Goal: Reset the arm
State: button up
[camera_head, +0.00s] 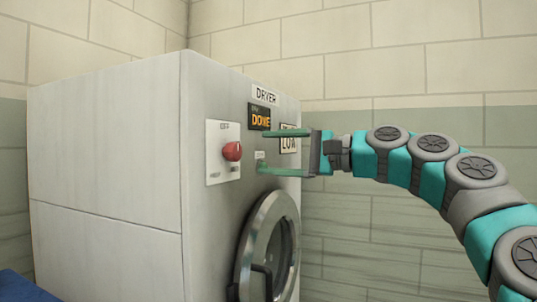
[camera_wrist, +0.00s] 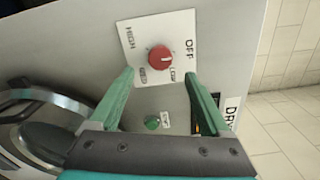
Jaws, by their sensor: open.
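My gripper (camera_head: 264,152) is open and empty in front of the dryer's control face, its two green fingers spread one above the other in the head view. It also shows in the wrist view (camera_wrist: 159,75), where the fingers stand on either side of the lower part of the red knob's panel. The red knob (camera_head: 232,151) sits on a white plate, and it also shows in the wrist view (camera_wrist: 160,55) just beyond the fingertips. The fingers appear apart from the knob. A green button (camera_wrist: 152,123) shows between the fingers. My arm curves in from the right.
The grey dryer (camera_head: 105,160) fills the left and middle. The round door (camera_head: 245,265) appears closed below the gripper. A tiled wall (camera_head: 400,70) stands behind. Something blue (camera_head: 15,286) shows at the lower left.

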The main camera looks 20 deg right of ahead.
jog(key=s+a+f+n+g+h, duration=0.1)
jog(key=s+a+f+n+g, duration=0.2)
jog(key=a, duration=0.4)
jog(key=s+a+f+n+g+h, duration=0.1)
jog(key=s+a+f+n, duration=0.15)
jog(key=a+f, duration=0.4)
jog(key=s+a+f+n+g+h, duration=0.2)
jog(key=s+a+f, duration=0.1)
jog(key=f, duration=0.3)
jog(key=s+a+f+n+g+h, duration=0.1)
jog(key=s+a+f+g, duration=0.15)
jog(key=f, duration=0.45)
jog(key=s+d+f+n+g+h, duration=0.1)
jog(key=s+d+f+g+h, duration=0.2)
jog(key=s+f, duration=0.8)
jog(key=s+d+f+n+g+h, duration=0.2)
jog(key=s+d+f, duration=0.5)
jog(key=s+f, duration=0.5)
notch_tip(320, 180, down, 5)
jog(key=g+h, duration=0.1)
jog(key=h, duration=0.1)
jog(key=shift+d+f+h, duration=0.2)
jog(key=shift+d+h, duration=0.1)
jog(key=shift+h, duration=0.1)
